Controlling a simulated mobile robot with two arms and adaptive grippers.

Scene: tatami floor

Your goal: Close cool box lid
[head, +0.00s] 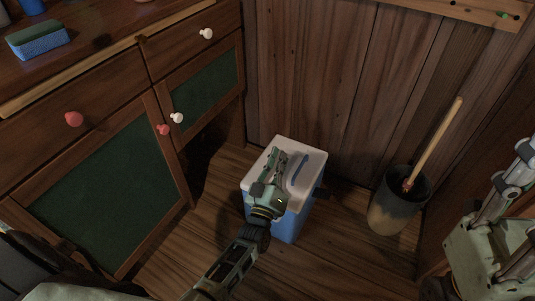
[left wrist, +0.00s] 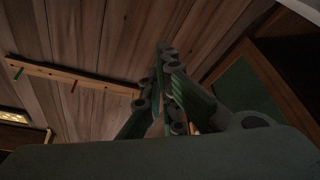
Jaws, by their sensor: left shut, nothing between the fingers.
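The cool box (head: 291,226) stands on the wooden floor near the plank wall. It has a blue body and a white lid (head: 312,157) with a bluish strip on top. The lid lies over the top of the box and looks down; my arm hides part of its near edge, so I cannot tell if a thin gap is left. My left gripper (head: 274,163) is over the lid with its fingers shut and empty. I cannot tell whether it touches the lid. The left wrist view shows the green fingers (left wrist: 170,90) together. My right gripper is not clearly seen.
A wooden cabinet (head: 100,110) with green panels and knobs is on the left, with a sponge (head: 38,41) on top. A dark bin (head: 392,214) holding a wooden-handled tool (head: 435,143) stands right of the box. Bare floor lies between.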

